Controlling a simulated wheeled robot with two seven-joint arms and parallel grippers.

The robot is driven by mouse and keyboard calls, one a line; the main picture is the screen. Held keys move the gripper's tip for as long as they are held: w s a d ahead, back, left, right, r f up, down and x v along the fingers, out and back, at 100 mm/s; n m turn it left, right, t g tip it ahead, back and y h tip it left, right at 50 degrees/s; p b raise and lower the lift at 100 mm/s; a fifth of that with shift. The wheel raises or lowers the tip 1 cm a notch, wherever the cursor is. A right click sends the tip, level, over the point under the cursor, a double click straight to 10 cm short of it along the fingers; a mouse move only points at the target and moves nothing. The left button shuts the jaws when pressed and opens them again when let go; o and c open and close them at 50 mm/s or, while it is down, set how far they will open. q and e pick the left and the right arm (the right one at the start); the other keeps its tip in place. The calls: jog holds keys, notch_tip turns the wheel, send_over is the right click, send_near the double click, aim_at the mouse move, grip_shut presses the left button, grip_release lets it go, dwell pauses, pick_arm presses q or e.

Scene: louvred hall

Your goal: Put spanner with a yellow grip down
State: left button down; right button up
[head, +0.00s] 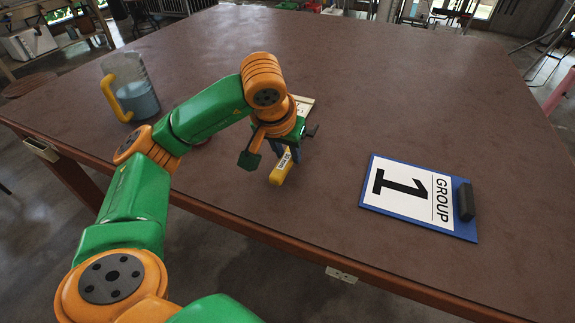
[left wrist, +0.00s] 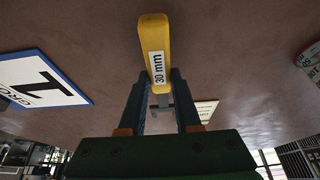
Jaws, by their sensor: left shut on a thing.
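The spanner with a yellow grip (head: 281,169) is in my left gripper (head: 288,152), over the brown table near its front edge. In the left wrist view the yellow grip (left wrist: 155,50) carries a white label reading "30 mm". The two fingers of my left gripper (left wrist: 160,100) close on the spanner from both sides, and its grey shank shows between them. I cannot tell whether the spanner touches the tabletop. My right gripper is not in view.
A blue clipboard (head: 467,229) marked "GROUP 1" lies on the table (head: 400,100) to the right. A jug with a yellow handle (head: 112,97) and blue contents stands at the left. A pale card (head: 303,104) lies behind my gripper. The table's middle and back are mostly clear.

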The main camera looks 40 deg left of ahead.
pick_arm(q)
notch_tip(320, 180, down, 2)
jog(key=shift+f, duration=0.25)
jog(key=shift+s+f+b, duration=0.15)
jog(key=shift+f+b, duration=0.15)
jog(key=shift+b, duration=0.2)
jog(key=c, duration=0.6)
grip_release()
jog(key=shift+s+d, duration=0.1)
jog(key=shift+r+p, duration=0.25)
jog(key=shift+p, duration=0.1)
jog(key=p+v, duration=0.1)
jog(key=v, duration=0.2)
jog(key=p+v, duration=0.2)
jog(key=v, duration=0.2)
jog(key=p+v, duration=0.1)
jog(key=v, duration=0.3)
jog(key=shift+w+r, duration=0.2)
jog(key=shift+r, duration=0.15)
jog(key=shift+s+r+p, duration=0.25)
jog(key=shift+r+p, duration=0.05)
jog(key=shift+p, duration=0.05)
